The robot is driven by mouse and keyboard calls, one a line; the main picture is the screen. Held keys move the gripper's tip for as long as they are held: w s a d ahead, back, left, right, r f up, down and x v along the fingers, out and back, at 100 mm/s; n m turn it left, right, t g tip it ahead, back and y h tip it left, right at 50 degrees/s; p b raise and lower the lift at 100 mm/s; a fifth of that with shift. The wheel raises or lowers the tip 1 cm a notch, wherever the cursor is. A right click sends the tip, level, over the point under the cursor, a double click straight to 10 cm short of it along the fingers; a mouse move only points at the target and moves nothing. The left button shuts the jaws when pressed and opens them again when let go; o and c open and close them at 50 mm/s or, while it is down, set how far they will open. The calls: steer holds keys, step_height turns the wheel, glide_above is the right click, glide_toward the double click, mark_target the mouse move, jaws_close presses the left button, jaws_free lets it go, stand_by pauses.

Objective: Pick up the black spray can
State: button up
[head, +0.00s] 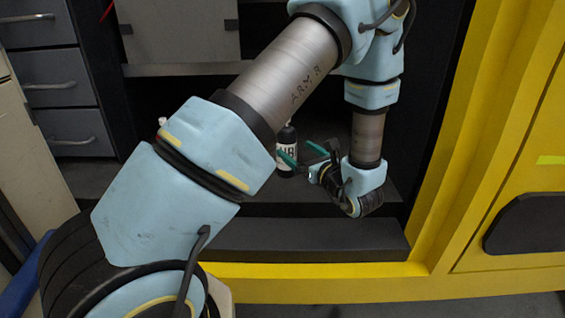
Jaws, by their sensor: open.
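The black spray can (287,137) stands upright on the dark shelf, with a pale label carrying dark letters. My arm link covers part of its left side, and a green finger crosses in front of its lower part. My gripper (302,152) is at the end of my arm, just right of the can. Its two green fingers are spread apart and point left toward the can. I see no object held between them. Whether a finger touches the can cannot be told from this view.
A yellow frame (440,215) borders the dark shelf bay on the right and along the front. A grey drawer cabinet (50,70) stands at the left. A grey panel (180,35) stands at the back. A small white-topped thing (162,122) shows partly behind my arm.

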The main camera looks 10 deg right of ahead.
steer(key=d+x, duration=0.1)
steer(key=x, duration=1)
steer(key=shift+w+m, duration=0.15)
steer(key=shift+m, duration=0.15)
jaws_close()
stand_by(0.5)
